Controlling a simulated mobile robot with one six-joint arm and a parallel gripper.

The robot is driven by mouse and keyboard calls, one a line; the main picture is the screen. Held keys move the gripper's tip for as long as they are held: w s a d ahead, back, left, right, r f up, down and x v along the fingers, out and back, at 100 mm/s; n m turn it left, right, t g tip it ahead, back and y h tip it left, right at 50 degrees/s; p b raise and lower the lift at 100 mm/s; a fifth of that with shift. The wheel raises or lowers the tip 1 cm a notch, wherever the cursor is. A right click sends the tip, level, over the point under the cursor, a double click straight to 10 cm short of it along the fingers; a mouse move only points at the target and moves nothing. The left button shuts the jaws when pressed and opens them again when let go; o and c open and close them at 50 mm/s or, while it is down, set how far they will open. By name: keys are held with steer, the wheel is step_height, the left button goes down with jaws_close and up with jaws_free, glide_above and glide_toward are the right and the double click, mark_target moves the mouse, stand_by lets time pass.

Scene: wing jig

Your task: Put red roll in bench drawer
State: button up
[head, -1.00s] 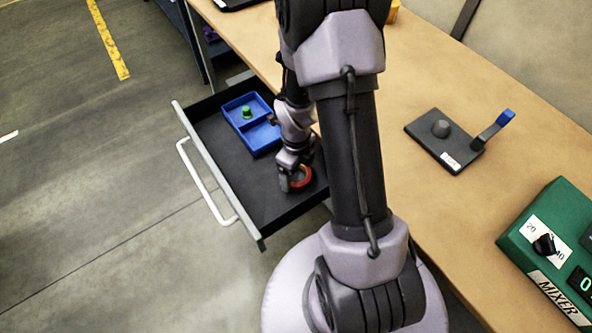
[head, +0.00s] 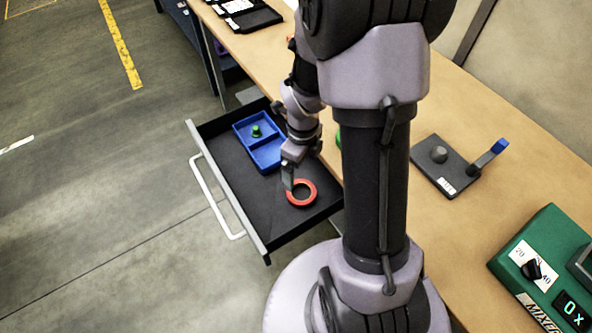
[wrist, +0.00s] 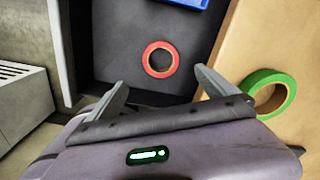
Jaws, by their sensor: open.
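The red roll (head: 301,193) lies flat on the dark floor of the open bench drawer (head: 222,166), near its front right part. In the wrist view the red roll (wrist: 160,59) lies beyond and between my fingertips, apart from them. My gripper (head: 288,180) is above the drawer beside the roll. In the wrist view my gripper (wrist: 160,82) has its two fingers spread wide with nothing between them.
A blue divided tray (head: 262,150) with a small green object (head: 256,131) lies in the drawer. A green roll (wrist: 268,92) lies on the wooden bench (head: 420,215). A grey fixture (head: 445,165) and the green mixer box (head: 550,260) stand on the bench.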

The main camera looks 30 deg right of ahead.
steer(key=a+r+n+t, duration=0.2)
steer(key=a+r+n, duration=0.2)
steer(key=r+n, duration=0.45)
steer(key=s+a+r+n+t+y, duration=0.1)
steer(key=s+a+r+n, duration=0.4)
steer(key=r+n, duration=0.3)
steer(key=s+a+r+n+t+y, duration=0.1)
steer(key=s+a+r+n+t, duration=0.1)
steer(key=s+a+r+n, duration=0.4)
steer(key=r+n, duration=0.1)
steer(key=n, duration=0.2)
steer(key=shift+s+r+n+t, duration=0.25)
steer(key=shift+r+n+t, duration=0.05)
steer(key=shift+r+n, duration=0.05)
